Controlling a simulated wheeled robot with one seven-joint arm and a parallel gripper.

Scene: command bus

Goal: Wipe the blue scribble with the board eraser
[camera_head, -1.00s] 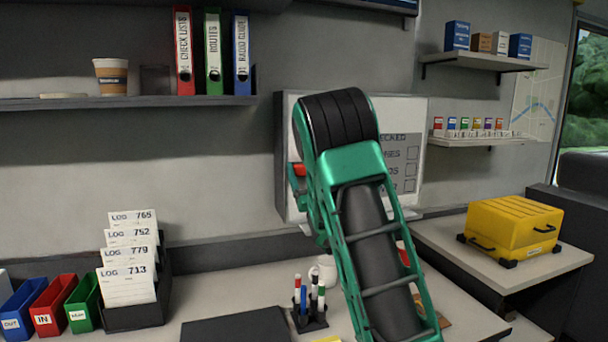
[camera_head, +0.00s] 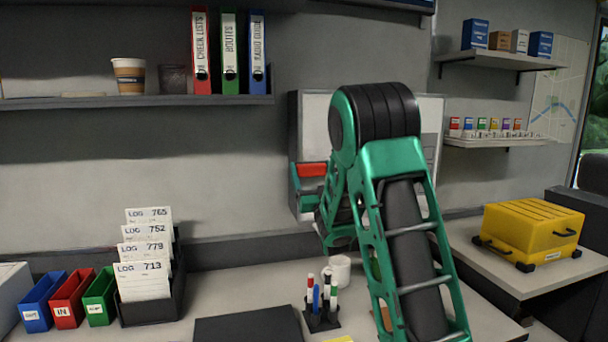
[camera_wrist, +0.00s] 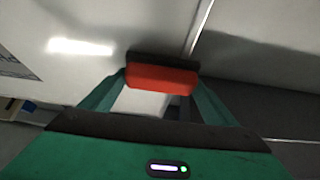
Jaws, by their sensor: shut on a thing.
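The board eraser (camera_head: 312,169) is a red block, with a dark strip along its far side in the wrist view (camera_wrist: 162,79). My gripper (camera_wrist: 160,88) is shut on it, one finger at each end. The whiteboard's pale surface, with a bright glare, also shows in the wrist view (camera_wrist: 95,72). I cannot tell whether the eraser touches it. No blue scribble is visible; my arm hides much of the board.
Below the board, the desk holds a pen holder (camera_head: 322,318), a white mug (camera_head: 338,270) and a log card rack (camera_head: 175,290). A yellow case (camera_head: 530,235) stands on the right counter. A shelf (camera_head: 140,101) with binders is at upper left.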

